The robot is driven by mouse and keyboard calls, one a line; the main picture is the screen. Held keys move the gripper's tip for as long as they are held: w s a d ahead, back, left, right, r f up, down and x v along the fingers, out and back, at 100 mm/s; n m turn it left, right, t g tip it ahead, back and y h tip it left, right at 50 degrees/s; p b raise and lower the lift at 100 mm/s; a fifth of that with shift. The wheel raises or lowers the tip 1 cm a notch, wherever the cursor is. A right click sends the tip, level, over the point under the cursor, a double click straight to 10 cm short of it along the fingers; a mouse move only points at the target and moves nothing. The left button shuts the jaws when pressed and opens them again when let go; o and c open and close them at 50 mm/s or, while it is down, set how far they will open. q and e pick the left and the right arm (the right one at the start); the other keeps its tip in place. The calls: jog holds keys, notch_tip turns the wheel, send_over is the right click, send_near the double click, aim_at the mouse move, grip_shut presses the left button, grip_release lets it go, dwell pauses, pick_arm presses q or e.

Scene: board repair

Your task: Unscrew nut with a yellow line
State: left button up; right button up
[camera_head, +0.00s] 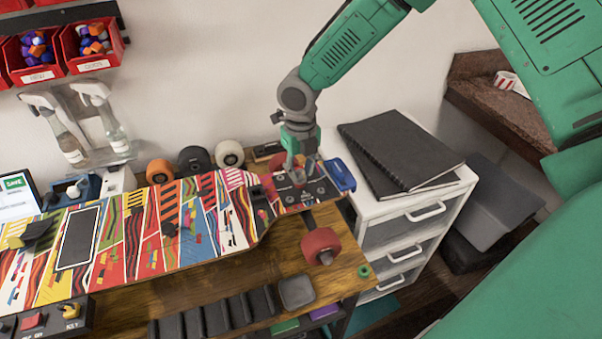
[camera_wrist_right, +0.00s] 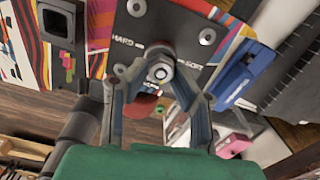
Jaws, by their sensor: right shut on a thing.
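The colorful patterned board (camera_head: 190,222) lies on the wooden bench, with a dark plate (camera_head: 318,190) carrying bolts at its right end. My right gripper (camera_head: 292,172) is lowered onto this plate from above. In the right wrist view my right gripper (camera_wrist_right: 158,78) is shut on a round metal nut (camera_wrist_right: 160,72) on the plate, between the words HARD and SOFT. I cannot make out a yellow line on it. The gripper hides most of the nut in the head view. My left gripper is not in view.
A red wheel (camera_head: 321,246) sticks out below the board's right end. A blue part (camera_head: 340,175) is beside the plate. A white drawer unit (camera_head: 410,215) with black notebooks (camera_head: 400,150) stands to the right. Spare wheels (camera_head: 194,160) line the wall behind the board.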

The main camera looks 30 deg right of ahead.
jog(key=shift+w+a+r, duration=0.15)
jog(key=shift+w, duration=0.15)
jog(key=n, duration=0.5)
jog(key=shift+n, duration=0.4)
jog(key=o, duration=1)
jog(key=shift+o, duration=0.2)
jog(key=shift+w, duration=0.1)
jog(key=shift+c, duration=0.3)
jog(key=shift+s, duration=0.2)
jog(key=shift+c, duration=0.9)
jog(key=shift+d, duration=0.2)
